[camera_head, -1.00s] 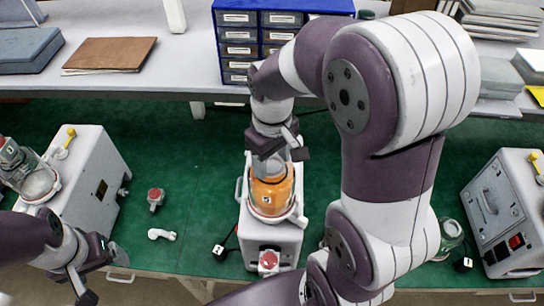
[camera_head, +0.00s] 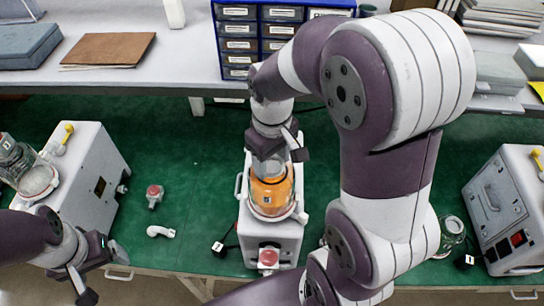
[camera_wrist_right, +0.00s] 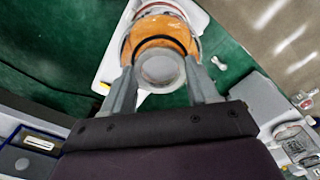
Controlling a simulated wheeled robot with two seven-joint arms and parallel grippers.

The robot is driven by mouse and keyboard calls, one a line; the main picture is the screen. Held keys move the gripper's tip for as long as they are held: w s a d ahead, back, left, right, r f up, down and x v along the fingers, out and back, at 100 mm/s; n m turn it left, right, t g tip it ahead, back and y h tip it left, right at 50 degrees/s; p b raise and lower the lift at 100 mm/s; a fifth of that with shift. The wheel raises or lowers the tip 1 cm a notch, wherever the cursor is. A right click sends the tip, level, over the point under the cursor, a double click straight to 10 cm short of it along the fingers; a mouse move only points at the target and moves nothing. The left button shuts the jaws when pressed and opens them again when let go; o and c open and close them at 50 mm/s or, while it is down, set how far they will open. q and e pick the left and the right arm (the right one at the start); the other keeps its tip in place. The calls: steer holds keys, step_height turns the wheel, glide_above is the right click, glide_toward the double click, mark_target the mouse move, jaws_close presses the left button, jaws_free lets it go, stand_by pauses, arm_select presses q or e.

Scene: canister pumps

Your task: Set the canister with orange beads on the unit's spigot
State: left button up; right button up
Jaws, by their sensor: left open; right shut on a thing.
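The canister with orange beads (camera_head: 270,189) stands upright over the top of the middle pump unit (camera_head: 270,236). My right gripper (camera_head: 278,156) is shut on its upper end from above. In the right wrist view, the fingers lie on both sides of the canister's round grey end (camera_wrist_right: 162,70), with the orange beads (camera_wrist_right: 158,34) beyond. The spigot is hidden beneath the canister, so I cannot tell whether the canister is seated. My left gripper (camera_head: 101,273) is open and empty at the lower left, away from the canister.
A left unit (camera_head: 88,184) bears a clear canister (camera_head: 32,174). A right unit (camera_head: 508,210) stands near another glass canister (camera_head: 451,228). A red-topped fitting (camera_head: 154,195) and a white elbow (camera_head: 160,231) lie on the green mat. Blue drawers (camera_head: 238,41) stand behind.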

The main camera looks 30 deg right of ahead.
steer(key=shift+f+b, duration=0.3)
steer(key=shift+f, duration=0.15)
steer(key=o, duration=1.6)
steer(key=shift+r, duration=0.1)
step_height(320, 180, up, 3)
steer(key=shift+w+r, duration=0.1)
steer(key=shift+r, duration=0.05)
step_height(320, 180, up, 4)
steer(key=p, duration=0.3)
steer(key=shift+r, duration=0.15)
